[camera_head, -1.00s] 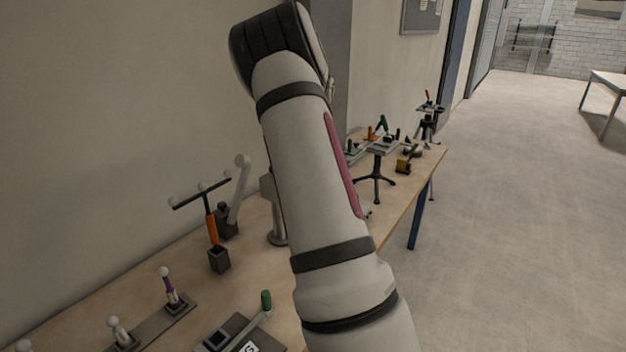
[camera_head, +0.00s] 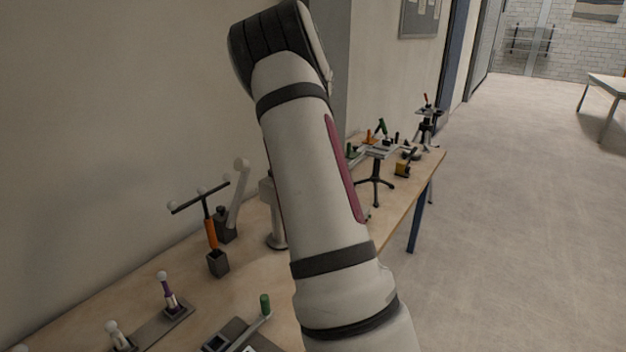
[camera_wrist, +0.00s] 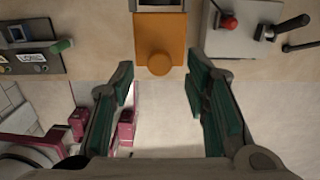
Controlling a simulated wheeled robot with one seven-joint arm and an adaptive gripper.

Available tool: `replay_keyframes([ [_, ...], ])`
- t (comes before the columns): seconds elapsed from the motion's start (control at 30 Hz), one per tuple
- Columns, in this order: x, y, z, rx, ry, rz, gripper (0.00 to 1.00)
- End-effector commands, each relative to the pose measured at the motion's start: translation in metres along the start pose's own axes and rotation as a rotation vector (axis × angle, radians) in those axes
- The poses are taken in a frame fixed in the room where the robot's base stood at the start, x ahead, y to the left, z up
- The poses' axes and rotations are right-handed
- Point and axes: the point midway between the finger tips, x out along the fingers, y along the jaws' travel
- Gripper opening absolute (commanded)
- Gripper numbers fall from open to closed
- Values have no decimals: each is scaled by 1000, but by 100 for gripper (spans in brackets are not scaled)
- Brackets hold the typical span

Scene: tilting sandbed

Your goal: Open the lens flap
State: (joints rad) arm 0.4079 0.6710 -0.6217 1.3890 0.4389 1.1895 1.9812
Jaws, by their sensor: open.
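In the wrist view, an orange flap-like plate (camera_wrist: 160,40) with a round orange knob (camera_wrist: 160,64) at its lower edge sits at the top centre, below a grey and dark fitting. It looks like the lens flap, and I cannot tell its angle. My gripper (camera_wrist: 159,78) is open and empty. Its green-padded fingers lie left and right of the knob in the picture, apart from it. Depth between fingertips and knob is unclear. In the head view I cannot pick out the flap, and my arm covers part of the bench.
A panel with a green-handled lever (camera_wrist: 62,45) lies left of the flap in the wrist view. A light plate with a red knob (camera_wrist: 228,21) and a black lever (camera_wrist: 291,27) are to the right. The head view shows a crowded bench (camera_head: 190,255) along the wall and open floor (camera_head: 510,220).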

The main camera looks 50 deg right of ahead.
Motion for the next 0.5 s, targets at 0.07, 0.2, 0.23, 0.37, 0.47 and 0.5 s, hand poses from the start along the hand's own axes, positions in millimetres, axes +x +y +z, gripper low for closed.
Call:
replay_keyframes([
  [0.07, -17, 0, 1, -1, -3, -3, 42],
  [0.2, -47, -1, 1, -2, -4, -4, 42],
  [0.23, -52, -1, 1, -1, -2, -2, 42],
  [0.37, -74, -1, 0, 0, -2, -3, 42],
  [0.47, -85, -1, 0, 0, -2, -2, 42],
  [0.5, -89, 0, 0, 0, -1, -1, 42],
])
